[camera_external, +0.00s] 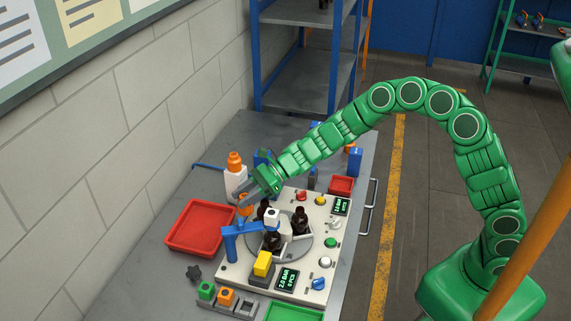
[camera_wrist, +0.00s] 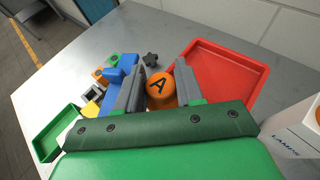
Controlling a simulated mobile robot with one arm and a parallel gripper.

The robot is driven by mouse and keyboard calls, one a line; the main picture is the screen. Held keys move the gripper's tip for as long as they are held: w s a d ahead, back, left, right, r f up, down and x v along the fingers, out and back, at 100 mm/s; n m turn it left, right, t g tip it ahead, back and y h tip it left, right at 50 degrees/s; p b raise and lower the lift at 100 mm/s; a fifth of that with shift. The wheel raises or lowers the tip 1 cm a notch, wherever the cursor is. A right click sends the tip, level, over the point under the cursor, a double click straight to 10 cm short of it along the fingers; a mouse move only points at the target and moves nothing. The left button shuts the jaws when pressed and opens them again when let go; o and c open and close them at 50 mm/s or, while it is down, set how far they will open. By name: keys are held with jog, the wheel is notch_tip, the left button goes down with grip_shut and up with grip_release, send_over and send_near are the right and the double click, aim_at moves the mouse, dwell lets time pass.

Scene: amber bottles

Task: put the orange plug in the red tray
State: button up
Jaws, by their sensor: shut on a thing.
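The orange plug (camera_wrist: 160,89), with a black letter A on its top, sits between the two grey fingers of my gripper (camera_wrist: 159,76). My gripper is shut on it. In the wrist view the red tray (camera_wrist: 247,75) is just right of the fingers.
A white bottle with an orange cap (camera_external: 235,176) stands behind the tray, close to my gripper. A blue post (camera_external: 229,245) and a white panel with dark bottles (camera_external: 301,220) are to the right. A black star knob (camera_external: 193,272) lies in front. A smaller red tray (camera_external: 341,184) is farther back.

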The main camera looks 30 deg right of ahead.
jog(key=shift+w+f, duration=0.1)
jog(key=shift+f, duration=0.55)
jog(key=w+a+f, duration=0.4)
jog(key=w+a, duration=0.2)
send_over(210, 232)
jog(key=shift+f, duration=4.45)
jog(key=shift+f, duration=0.15)
jog(key=o, duration=1.1)
jog(key=shift+c, duration=0.2)
